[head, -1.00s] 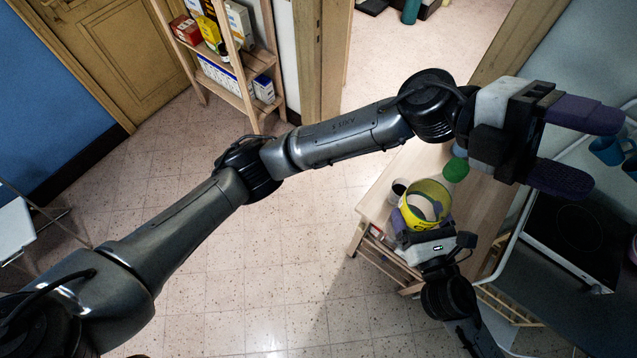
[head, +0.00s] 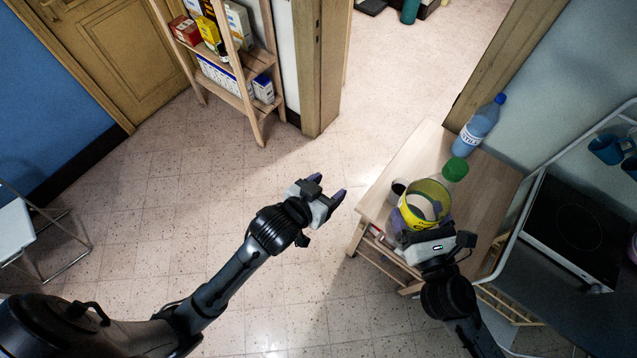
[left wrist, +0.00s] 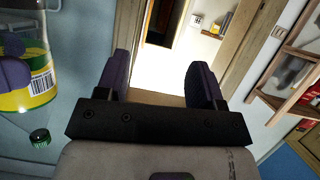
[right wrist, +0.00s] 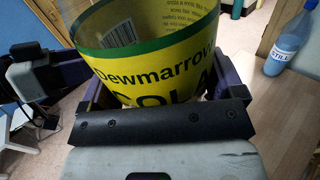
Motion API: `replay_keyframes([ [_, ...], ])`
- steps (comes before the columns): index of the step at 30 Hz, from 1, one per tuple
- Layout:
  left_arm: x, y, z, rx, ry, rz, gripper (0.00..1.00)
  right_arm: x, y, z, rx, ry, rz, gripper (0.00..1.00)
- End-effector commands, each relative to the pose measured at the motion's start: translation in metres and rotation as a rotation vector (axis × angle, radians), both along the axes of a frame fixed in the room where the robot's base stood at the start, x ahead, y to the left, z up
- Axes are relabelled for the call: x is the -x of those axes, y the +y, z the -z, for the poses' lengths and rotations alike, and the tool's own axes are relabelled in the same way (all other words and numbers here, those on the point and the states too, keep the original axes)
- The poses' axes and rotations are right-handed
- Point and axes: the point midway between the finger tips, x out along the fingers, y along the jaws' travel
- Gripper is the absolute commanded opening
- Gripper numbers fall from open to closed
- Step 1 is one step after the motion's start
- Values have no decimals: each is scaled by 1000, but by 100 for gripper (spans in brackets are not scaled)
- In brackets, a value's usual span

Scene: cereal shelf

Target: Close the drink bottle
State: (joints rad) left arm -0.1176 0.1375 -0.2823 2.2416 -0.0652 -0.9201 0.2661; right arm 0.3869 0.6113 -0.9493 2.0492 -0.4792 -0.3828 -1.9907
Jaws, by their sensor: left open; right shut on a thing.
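The drink bottle (head: 427,203) is clear with a yellow and green label. It reads cola in the right wrist view (right wrist: 160,65). My right gripper (head: 423,222) is shut around the label, one purple finger on each side. The green cap (head: 455,169) appears at the bottle's top end. It also shows in the left wrist view (left wrist: 40,138), in line with the bottle (left wrist: 38,85) across clear plastic. I cannot tell whether it is tight. The cap is outside the right wrist view. My left gripper (head: 329,186) is open and empty, left of the bottle and apart from it.
A blue water bottle (head: 478,125) stands on the wooden table (head: 425,150). A dark cup (head: 398,188) is left of the drink bottle. A hob (head: 580,228) and blue mugs (head: 608,150) are right. A shelf (head: 235,70) stands at the back. The floor between is clear.

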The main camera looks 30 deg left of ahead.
Motion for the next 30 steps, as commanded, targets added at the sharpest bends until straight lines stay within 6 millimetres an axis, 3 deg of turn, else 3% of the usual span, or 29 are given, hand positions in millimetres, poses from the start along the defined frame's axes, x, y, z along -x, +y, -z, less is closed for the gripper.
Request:
replay_keyframes([
  [1,24,9,21,-31,99,-12,62,0,0,-2,-1,-3,-1,21],
  [3,56,22,45,-75,229,-20,62,0,0,-2,-1,-3,-1,21],
  [6,100,36,71,-131,396,-20,62,0,0,-2,-1,-3,-1,21],
  [12,175,57,99,-208,656,0,62,0,0,-2,-1,-3,-1,21],
  [15,200,63,104,-232,740,12,62,0,0,-2,-1,-3,-1,21],
  [21,226,70,108,-254,827,26,62,0,0,-1,-1,-3,-1,21],
  [30,229,70,109,-258,838,29,62,0,0,-1,-1,-3,-1,21],
])
